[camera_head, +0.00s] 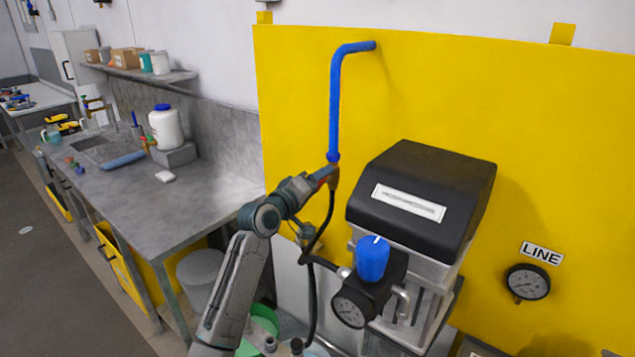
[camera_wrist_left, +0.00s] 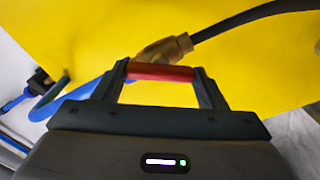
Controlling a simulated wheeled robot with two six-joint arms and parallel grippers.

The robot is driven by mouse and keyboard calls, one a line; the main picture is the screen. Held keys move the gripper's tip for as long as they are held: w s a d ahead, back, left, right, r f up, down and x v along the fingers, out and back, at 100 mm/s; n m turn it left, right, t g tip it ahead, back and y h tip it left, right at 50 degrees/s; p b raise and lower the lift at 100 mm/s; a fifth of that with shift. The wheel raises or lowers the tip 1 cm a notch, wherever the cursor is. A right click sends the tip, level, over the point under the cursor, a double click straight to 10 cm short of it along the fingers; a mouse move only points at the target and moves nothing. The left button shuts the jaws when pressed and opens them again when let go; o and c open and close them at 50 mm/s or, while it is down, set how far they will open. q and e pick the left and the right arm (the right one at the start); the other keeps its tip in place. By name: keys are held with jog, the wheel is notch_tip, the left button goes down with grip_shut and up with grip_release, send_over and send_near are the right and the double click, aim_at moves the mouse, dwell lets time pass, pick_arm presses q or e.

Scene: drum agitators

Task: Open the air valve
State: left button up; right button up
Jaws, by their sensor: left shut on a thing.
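The air valve is a brass fitting (camera_wrist_left: 165,50) with a red lever handle (camera_wrist_left: 160,71), seen in the left wrist view against the yellow panel. It joins the lower end of the blue pipe (camera_head: 335,105) to a black hose. My left gripper (camera_head: 327,178) is at the bottom of that pipe in the head view. In the left wrist view my left gripper (camera_wrist_left: 160,74) is shut on the red handle, which lies across between the fingertips. The handle's far side and part of the valve body are hidden. My right gripper is not in view.
A regulator with a blue knob (camera_head: 372,259) and gauge stands right of the arm, in front of a black-topped box (camera_head: 420,200). A black hose (camera_head: 312,240) hangs below the valve. The LINE gauge (camera_head: 527,283) is on the yellow panel (camera_head: 560,130). A metal bench (camera_head: 180,215) stands left.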

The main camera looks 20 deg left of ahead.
pick_arm(q)
jog(key=n, duration=0.6)
jog(key=shift+f, duration=0.2)
jog(key=shift+n, duration=0.3)
jog(key=o, duration=1)
jog(key=b+v, duration=0.4)
jog(key=v, duration=0.7)
jog(key=shift+b, duration=0.35)
jog(key=shift+w+r, duration=0.1)
